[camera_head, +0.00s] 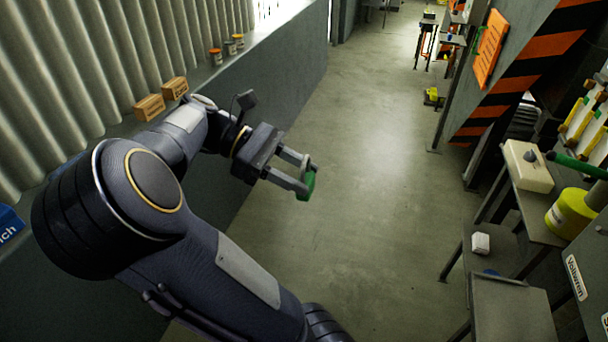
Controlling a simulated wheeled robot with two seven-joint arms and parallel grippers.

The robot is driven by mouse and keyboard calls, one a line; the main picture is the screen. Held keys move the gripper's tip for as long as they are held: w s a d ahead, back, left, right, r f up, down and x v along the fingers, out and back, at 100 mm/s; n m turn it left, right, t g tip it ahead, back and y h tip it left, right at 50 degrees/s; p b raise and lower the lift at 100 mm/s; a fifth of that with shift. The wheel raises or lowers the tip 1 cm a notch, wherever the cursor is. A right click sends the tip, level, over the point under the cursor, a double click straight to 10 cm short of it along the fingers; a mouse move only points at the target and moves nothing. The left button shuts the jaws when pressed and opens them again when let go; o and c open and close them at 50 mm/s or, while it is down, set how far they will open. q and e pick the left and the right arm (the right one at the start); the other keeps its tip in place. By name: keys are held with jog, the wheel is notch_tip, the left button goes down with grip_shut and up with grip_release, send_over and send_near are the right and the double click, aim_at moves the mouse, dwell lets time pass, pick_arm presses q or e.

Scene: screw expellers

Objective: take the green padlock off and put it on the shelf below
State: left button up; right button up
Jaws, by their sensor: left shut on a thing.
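My left gripper (300,178) is at the upper middle of the head view, above the open floor. It is shut on the green padlock (308,187), which shows as a small green piece at the fingertips. Part of the padlock is hidden by the fingers. A low shelf (487,255) stands at the lower right, well apart from the gripper, with a small white block (480,243) on it. Whether this is the task's shelf I cannot tell. My right gripper is not in view.
A ledge along the left wall holds cardboard boxes (150,107) and several small cans (216,57). At the right are a grey table with a beige box (527,166), a yellow container (570,213) and a striped machine panel (510,85). The middle floor (350,180) is clear.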

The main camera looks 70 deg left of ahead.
pick_arm(q)
jog(key=shift+s+a+b, duration=0.55)
jog(key=shift+s+a, duration=0.4)
jog(key=shift+s, duration=0.3)
